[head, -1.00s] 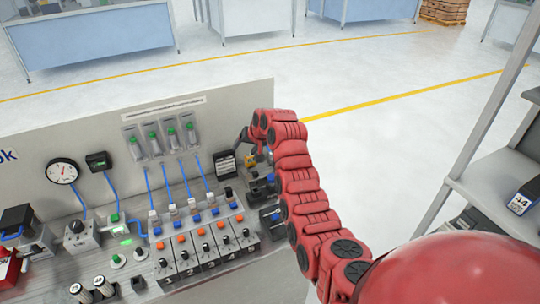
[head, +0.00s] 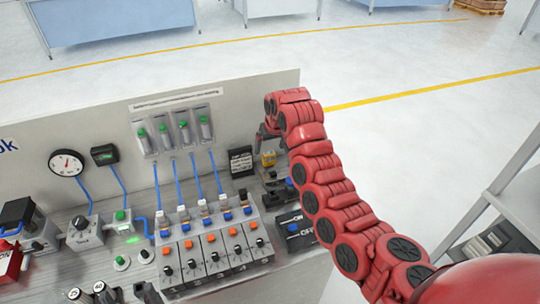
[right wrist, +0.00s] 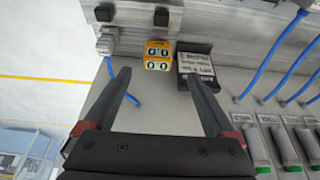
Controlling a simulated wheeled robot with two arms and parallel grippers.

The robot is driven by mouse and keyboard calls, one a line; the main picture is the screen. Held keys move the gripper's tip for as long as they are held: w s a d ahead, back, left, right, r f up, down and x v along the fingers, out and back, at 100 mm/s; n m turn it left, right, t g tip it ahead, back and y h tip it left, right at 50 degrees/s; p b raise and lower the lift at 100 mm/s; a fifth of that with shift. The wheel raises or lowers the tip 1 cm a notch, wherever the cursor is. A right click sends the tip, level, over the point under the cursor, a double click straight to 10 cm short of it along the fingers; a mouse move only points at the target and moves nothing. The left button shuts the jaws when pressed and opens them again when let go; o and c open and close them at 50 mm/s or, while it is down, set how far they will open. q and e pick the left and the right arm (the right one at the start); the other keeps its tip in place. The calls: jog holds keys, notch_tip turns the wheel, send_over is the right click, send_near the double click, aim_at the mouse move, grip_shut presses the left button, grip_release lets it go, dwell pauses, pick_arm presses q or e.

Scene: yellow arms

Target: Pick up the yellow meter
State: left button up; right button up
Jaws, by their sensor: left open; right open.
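The yellow meter (head: 268,159) stands near the right end of the grey bench, beside a black label block (head: 241,161). In the right wrist view the yellow meter (right wrist: 158,56) shows dark dials and sits just beyond the fingertips, between their lines. My right gripper (right wrist: 158,76) is open and empty; nothing is between its fingers. In the head view my right gripper (head: 264,136) is partly hidden by its own red wrist, just above and behind the meter. I cannot make out my left gripper in these frames.
The black label block stands close to the meter, near one finger in the right wrist view (right wrist: 195,62). Blue hoses (head: 205,178), a row of switches (head: 213,250) and a gauge (head: 66,162) fill the bench to the left. A grey shelf (head: 505,210) stands at the right.

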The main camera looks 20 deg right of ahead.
aim_at(268, 154)
jog(key=p+x, duration=0.1)
jog(key=x, duration=0.3)
jog(key=shift+f, duration=0.15)
jog(key=shift+w+f+p, duration=0.25)
jog(key=shift+f+p, duration=0.1)
jog(key=shift+p, duration=0.3)
jog(key=p+x, duration=0.1)
jog(key=x, duration=0.2)
jog(key=shift+d, duration=0.1)
jog(key=shift+w+d+f, duration=0.1)
jog(key=shift+w+f, duration=0.15)
jog(key=shift+f, duration=0.4)
